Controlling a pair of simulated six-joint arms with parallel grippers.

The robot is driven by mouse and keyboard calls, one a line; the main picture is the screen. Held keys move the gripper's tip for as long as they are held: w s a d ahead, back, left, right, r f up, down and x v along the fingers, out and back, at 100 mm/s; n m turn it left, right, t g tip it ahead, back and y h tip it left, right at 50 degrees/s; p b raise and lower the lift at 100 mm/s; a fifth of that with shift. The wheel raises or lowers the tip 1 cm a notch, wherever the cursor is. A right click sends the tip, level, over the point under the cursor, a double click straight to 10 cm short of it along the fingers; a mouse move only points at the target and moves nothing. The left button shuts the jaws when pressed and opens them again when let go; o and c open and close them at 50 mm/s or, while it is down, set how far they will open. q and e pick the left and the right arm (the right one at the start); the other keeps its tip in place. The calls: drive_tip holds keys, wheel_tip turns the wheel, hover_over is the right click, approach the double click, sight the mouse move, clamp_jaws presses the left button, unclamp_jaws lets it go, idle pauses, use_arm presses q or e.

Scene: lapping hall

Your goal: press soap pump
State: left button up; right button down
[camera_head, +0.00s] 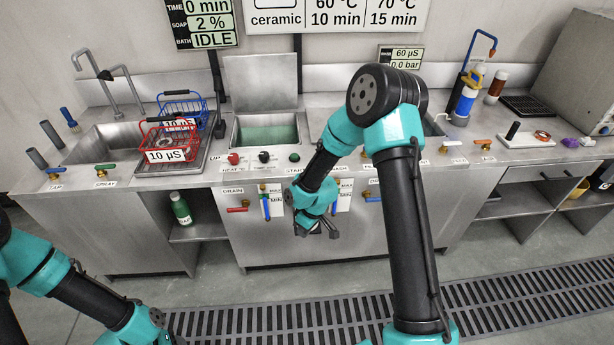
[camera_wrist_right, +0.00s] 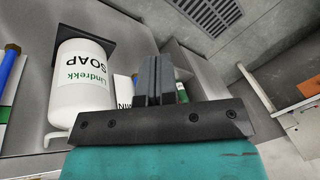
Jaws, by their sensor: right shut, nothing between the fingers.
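A white soap bottle (camera_wrist_right: 82,88) lettered "Lindrekk SOAP" shows in the right wrist view, left of my fingers. Its lettering is upside down in that view, and a white spout (camera_wrist_right: 54,139) shows at its lower end. The rest of the pump top is hidden behind my gripper body. I cannot make the bottle out in the head view. My right gripper (camera_head: 324,230) hangs in front of the steel bench front. Its two fingers (camera_wrist_right: 158,78) are shut and empty, apart from the bottle. Only my left arm shows at lower left; its gripper is out of frame.
Gauges with coloured tubes (camera_head: 266,203) and a red valve handle (camera_head: 238,209) line the bench front. Red (camera_head: 170,140) and blue (camera_head: 183,106) wire baskets stand by the left sink. The floor grating (camera_head: 250,321) is clear.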

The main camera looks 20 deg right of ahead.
drive_tip(key=w+d+r+n+h, duration=0.1)
drive_tip(key=w+d+r+n, duration=0.1)
drive_tip(key=w+r, duration=0.2)
drive_tip(key=w+d+r+n+h, duration=0.1)
drive_tip(key=w+d+r+n, duration=0.2)
drive_tip(key=r, duration=0.8)
drive_tip(key=w+d+r+n+h, duration=0.1)
drive_tip(key=w+d+r+n, duration=0.1)
drive_tip(key=w+r, duration=0.5)
drive_tip(key=shift+w+d+r+n, duration=0.15)
drive_tip(key=shift+d+r+n, duration=0.25)
drive_tip(key=shift+r+n, duration=0.15)
wheel_tip(320, 180, down, 14)
drive_tip(key=shift+f, duration=0.1)
